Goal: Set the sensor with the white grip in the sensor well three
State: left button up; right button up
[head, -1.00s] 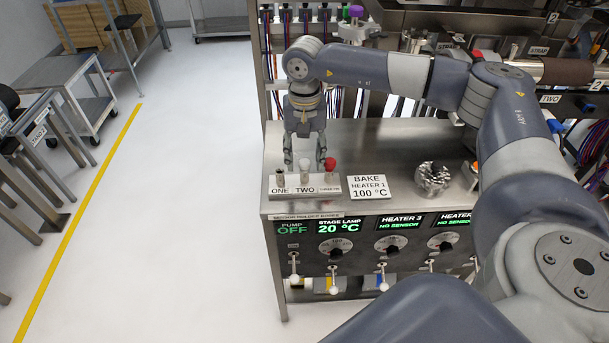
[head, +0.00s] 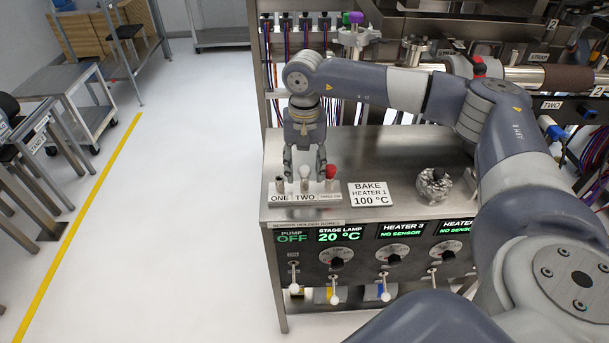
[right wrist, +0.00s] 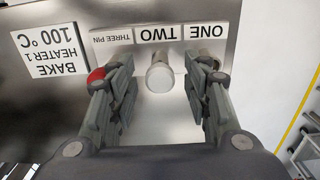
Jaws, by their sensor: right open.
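The sensor with the white grip (head: 305,172) stands upright in the holder (head: 272,203) at the place marked TWO. Its round white top also shows in the right wrist view (right wrist: 160,77). My right gripper (head: 305,177) points down over the holder, open, with its fingers on either side of the white grip. In the right wrist view my right gripper (right wrist: 160,98) shows a gap between each finger and the grip. A red grip (head: 330,171) stands at the THREE PIN place, partly behind a finger in the wrist view. I cannot make out sensor well three. My left gripper is not in view.
A dark-topped piece (head: 280,183) stands at ONE, close to one finger. A BAKE HEATER 1 100 °C sign (head: 370,195) lies right of the holder. A foil-like metal piece (head: 433,188) sits farther right. Steel bench top (head: 390,150) between them is clear.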

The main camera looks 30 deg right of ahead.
aim_at(304, 169)
dwell(0.5)
grip_shut()
jog(key=shift+r, duration=0.15)
jog(key=shift+r+p, duration=1.8)
jog(key=shift+r, duration=1.1)
jog(key=shift+a, duration=0.1)
